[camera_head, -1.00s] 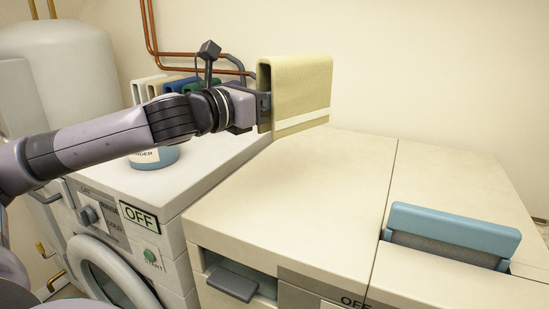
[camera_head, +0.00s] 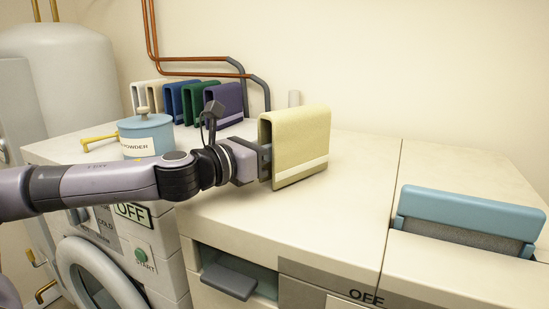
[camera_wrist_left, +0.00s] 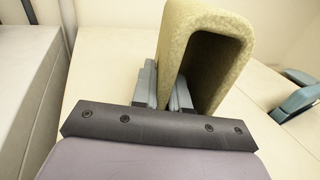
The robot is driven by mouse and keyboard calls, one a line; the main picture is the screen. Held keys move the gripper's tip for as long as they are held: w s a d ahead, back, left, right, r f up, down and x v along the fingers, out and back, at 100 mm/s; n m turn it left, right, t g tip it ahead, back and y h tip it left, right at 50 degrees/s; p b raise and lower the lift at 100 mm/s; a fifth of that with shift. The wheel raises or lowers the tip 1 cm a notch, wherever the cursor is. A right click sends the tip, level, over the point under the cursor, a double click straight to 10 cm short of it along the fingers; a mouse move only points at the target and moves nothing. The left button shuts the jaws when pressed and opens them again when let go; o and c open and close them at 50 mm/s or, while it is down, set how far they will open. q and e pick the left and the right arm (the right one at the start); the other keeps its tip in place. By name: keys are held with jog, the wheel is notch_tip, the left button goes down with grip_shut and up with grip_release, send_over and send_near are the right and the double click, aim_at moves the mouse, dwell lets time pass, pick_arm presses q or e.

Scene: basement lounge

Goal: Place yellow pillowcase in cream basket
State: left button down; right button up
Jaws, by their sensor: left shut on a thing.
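The yellow pillowcase (camera_head: 296,140) is a folded, upright pale-yellow cloth with a white band near its lower edge. My left gripper (camera_head: 265,160) is shut on its left side. The pillowcase is upright at the top of the cream machine (camera_head: 330,225); I cannot tell whether its lower edge touches the surface. In the left wrist view the fingers (camera_wrist_left: 165,88) pinch one wall of the folded pillowcase (camera_wrist_left: 205,40), whose open end faces the camera. No cream basket shows in these views. My right gripper is not in view.
A washer with a round door (camera_head: 98,275) stands at left. On it are a blue powder tub (camera_head: 146,137), a yellow-handled item (camera_head: 100,139) and several folded cloths (camera_head: 190,98). A blue-handled flap (camera_head: 470,212) rises at right. The cream top between is clear.

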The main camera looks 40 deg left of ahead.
pick_arm(q)
jog(key=shift+f, duration=0.1)
jog(key=c, duration=1.1)
grip_release()
jog(key=shift+c, duration=0.2)
